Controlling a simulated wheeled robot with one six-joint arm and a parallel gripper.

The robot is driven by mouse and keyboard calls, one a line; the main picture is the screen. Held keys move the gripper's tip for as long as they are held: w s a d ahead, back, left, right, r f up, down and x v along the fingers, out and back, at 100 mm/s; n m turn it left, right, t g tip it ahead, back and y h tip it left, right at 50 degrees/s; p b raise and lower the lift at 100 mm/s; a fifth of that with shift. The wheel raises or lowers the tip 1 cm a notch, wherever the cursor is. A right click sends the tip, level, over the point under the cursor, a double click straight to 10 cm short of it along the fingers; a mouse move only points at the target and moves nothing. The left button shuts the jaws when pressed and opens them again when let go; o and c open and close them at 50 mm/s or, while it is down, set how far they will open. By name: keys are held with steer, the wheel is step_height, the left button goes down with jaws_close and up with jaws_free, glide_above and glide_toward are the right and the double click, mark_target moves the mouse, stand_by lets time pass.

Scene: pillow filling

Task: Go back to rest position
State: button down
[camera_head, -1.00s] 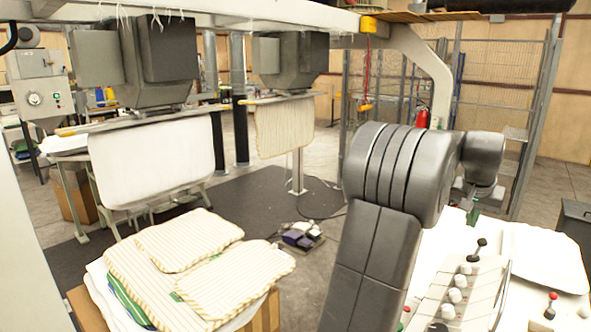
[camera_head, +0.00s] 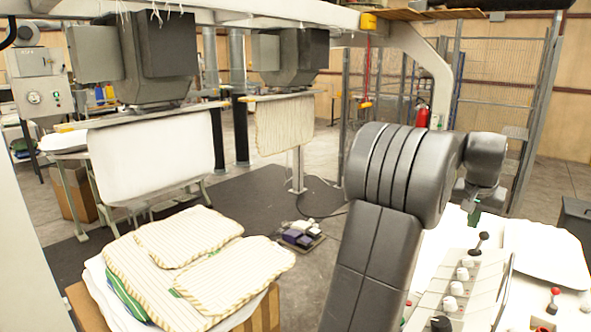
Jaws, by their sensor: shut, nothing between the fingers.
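My arm (camera_head: 385,215) rises at the right of the head view, bent at its large grey joint. Its far end reaches a smaller joint (camera_head: 486,158) and turns down behind it. A white pillow cover (camera_head: 155,160) hangs under the left filling machine (camera_head: 160,50). A striped cover (camera_head: 284,124) hangs under the second machine (camera_head: 290,52). Striped pillows (camera_head: 188,236) lie stacked at the lower left.
A control panel with levers (camera_head: 462,273) stands at the lower right beside my arm. A white flat piece (camera_head: 545,252) lies right of it. Foot pedals (camera_head: 299,234) sit on the dark floor mat. A wire cage (camera_head: 500,75) stands behind.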

steer(key=shift+s+d+f+b, duration=0.1)
steer(key=shift+d+f+b, duration=0.05)
steer(key=shift+f+b, duration=0.55)
steer(key=shift+s+d+f+b, duration=0.1)
steer(key=shift+f+b, duration=0.35)
steer(key=shift+f, duration=0.45)
steer(key=shift+r, duration=0.1)
step_height(320, 180, up, 6)
steer(key=p, duration=0.6)
steer(key=f+b, duration=0.6)
steer(key=b, duration=0.1)
steer(key=shift+w+a+f, duration=0.25)
steer(key=shift+w+a, duration=0.1)
step_height(320, 180, up, 11)
steer(key=p, duration=0.7)
steer(key=shift+f, duration=0.15)
steer(key=shift+s, duration=0.1)
steer(key=shift+a, duration=0.1)
